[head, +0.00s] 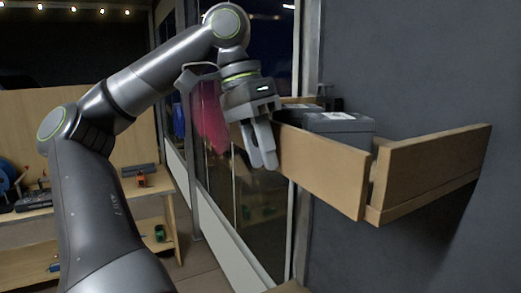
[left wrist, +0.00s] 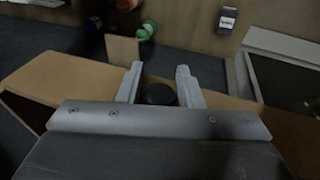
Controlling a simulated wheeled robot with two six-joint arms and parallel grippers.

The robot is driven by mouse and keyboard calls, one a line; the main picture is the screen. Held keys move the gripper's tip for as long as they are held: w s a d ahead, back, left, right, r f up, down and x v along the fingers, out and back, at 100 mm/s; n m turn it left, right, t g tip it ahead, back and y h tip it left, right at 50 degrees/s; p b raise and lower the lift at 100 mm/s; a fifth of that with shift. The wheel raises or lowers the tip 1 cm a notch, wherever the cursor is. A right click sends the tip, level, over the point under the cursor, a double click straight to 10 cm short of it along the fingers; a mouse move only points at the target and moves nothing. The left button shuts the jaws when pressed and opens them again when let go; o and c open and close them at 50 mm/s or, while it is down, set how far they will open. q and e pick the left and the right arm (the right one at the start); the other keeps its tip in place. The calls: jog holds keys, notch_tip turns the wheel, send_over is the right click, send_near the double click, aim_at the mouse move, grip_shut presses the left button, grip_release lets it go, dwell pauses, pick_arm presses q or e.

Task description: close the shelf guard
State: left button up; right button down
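The wooden shelf guard (head: 322,168) is a light-brown board along the near left side of the wall shelf. Its right end stands close to the other wooden side board (head: 430,172), with a narrow dark gap between them. My left gripper (head: 264,163) points down at the guard's left end, its fingers overlapping that end in the head view; I cannot tell whether they touch it. In the left wrist view its two fingers (left wrist: 159,85) stand apart over wooden boards (left wrist: 75,80), with a dark round thing (left wrist: 160,94) between them. My right gripper is not in view.
Dark grey boxes (head: 338,127) sit on the shelf behind the guard. A grey wall (head: 430,70) is at right, and a glass-panelled wall (head: 225,185) lies behind my gripper. A wooden rack (head: 150,187) with small items stands at left.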

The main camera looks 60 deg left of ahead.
pick_arm(q)
jog(key=shift+o, duration=1.1)
jog(key=shift+s+a+r, duration=0.1)
jog(key=shift+a+r, duration=0.3)
jog(key=shift+r, duration=0.2)
jog(key=shift+b+v, duration=0.4)
jog(key=shift+v, duration=0.35)
jog(key=v, duration=0.9)
jog(key=shift+d+r+p, duration=0.15)
jog(key=shift+d+p, duration=0.1)
jog(key=shift+p, duration=0.05)
